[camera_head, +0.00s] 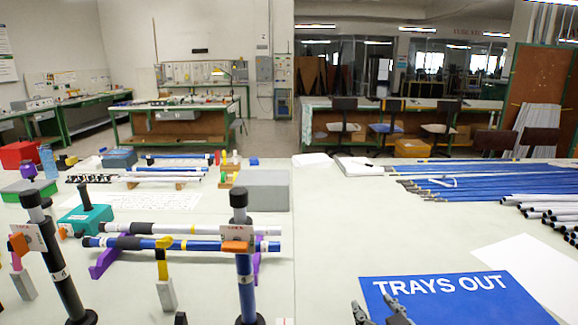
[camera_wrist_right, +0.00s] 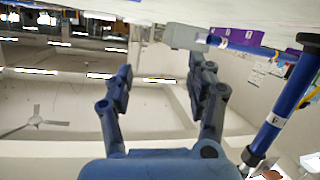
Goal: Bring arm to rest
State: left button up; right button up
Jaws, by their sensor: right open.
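My right gripper (camera_head: 375,310) shows only by its dark fingertips at the bottom edge of the head view, over the near edge of the blue "TRAYS OUT" mat (camera_head: 455,300). In the right wrist view the same gripper (camera_wrist_right: 160,78) has its two fingers spread wide apart, with nothing between them. My left gripper is not in the head view.
Left of the gripper stand an upright blue post (camera_head: 245,275) and a black post (camera_head: 62,270). Blue and white rods lie on purple supports (camera_head: 105,262). Blue rods (camera_head: 480,183) and white tubes (camera_head: 545,208) lie at right. The tabletop's middle is clear.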

jog(key=d, duration=0.1)
jog(key=s+d+h, duration=0.1)
jog(key=d+m+h, duration=0.1)
jog(key=shift+s+d+g, duration=0.3)
jog(key=shift+d, duration=0.1)
jog(key=s+d+r+m+g+h, duration=0.2)
jog(key=s+d+g, duration=0.1)
jog(key=s+d, duration=0.3)
jog(key=s+d+r+m+g+h, duration=0.2)
jog(key=s+d, duration=0.1)
jog(key=s, duration=0.5)
jog(key=s+a+r+n+g+y, duration=0.1)
jog(key=s+a+r+g, duration=0.2)
jog(key=s, duration=0.6)
jog(key=s+a+r+n+g+y, duration=0.1)
jog(key=s+r+g+y, duration=0.1)
jog(key=s+r, duration=0.55)
notch_tip(320, 180, down, 33)
jog(key=s+d+g+b, duration=0.2)
jog(key=d+b, duration=0.1)
jog(key=b, duration=0.4)
jog(key=s+f+b, duration=0.3)
jog(key=s+f, duration=0.7)
jog(key=f, duration=0.3)
jog(key=s+f+m+g+b, duration=0.1)
jog(key=s+f+b, duration=0.3)
jog(key=s+f, duration=0.6)
notch_tip(320, 180, down, 3)
jog(key=shift+d+r, duration=0.1)
jog(key=shift+d, duration=0.3)
